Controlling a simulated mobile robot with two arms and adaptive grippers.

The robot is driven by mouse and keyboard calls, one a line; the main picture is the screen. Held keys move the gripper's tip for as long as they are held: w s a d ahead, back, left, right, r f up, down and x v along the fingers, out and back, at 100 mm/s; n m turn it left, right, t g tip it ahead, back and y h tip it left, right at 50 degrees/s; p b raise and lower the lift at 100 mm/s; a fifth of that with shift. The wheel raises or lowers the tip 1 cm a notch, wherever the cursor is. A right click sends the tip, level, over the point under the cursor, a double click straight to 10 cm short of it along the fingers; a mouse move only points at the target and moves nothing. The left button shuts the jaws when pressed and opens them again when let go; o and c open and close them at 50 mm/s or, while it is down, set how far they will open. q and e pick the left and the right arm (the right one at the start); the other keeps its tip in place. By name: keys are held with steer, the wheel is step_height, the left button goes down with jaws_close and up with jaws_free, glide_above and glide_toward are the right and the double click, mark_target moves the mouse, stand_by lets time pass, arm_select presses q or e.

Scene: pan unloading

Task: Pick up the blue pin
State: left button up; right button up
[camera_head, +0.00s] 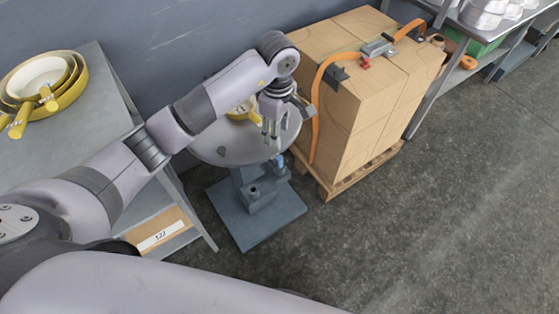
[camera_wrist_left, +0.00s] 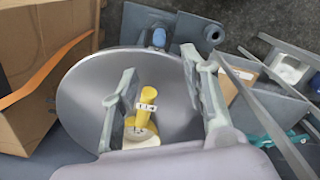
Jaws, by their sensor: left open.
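The blue pin (camera_head: 279,161) is small and sits just under the near edge of the round grey turntable (camera_head: 215,152), by its pedestal. In the left wrist view the pin (camera_wrist_left: 159,38) shows at the far rim of the disc, beyond my fingers. My left gripper (camera_head: 270,132) is open, pointing down over the turntable's near right part, apart from the pin. In the left wrist view its two fingers (camera_wrist_left: 160,64) stand wide apart with nothing gripped. A yellow-handled pan (camera_wrist_left: 146,108) lies on the disc and shows between the fingers, partly hidden. My right gripper is not in view.
Strapped cardboard boxes (camera_head: 345,125) on a wooden pallet (camera_head: 330,191) stand close to the turntable's right. A grey table (camera_head: 90,112) with stacked yellow pans (camera_head: 75,82) stands at the left. The pedestal base (camera_head: 243,238) has an upright hollow post (camera_head: 254,190). Floor at the right is clear.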

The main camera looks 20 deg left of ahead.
arm_select(q)
glide_above(279, 158)
step_height(279, 158, down, 6)
steer(key=shift+a+r+p, duration=0.1)
steer(key=shift+p, duration=0.2)
step_height(279, 158, down, 4)
steer(key=shift+f+p, duration=0.2)
steer(key=shift+p, duration=0.4)
steer(key=shift+f, duration=0.4)
jaws_close()
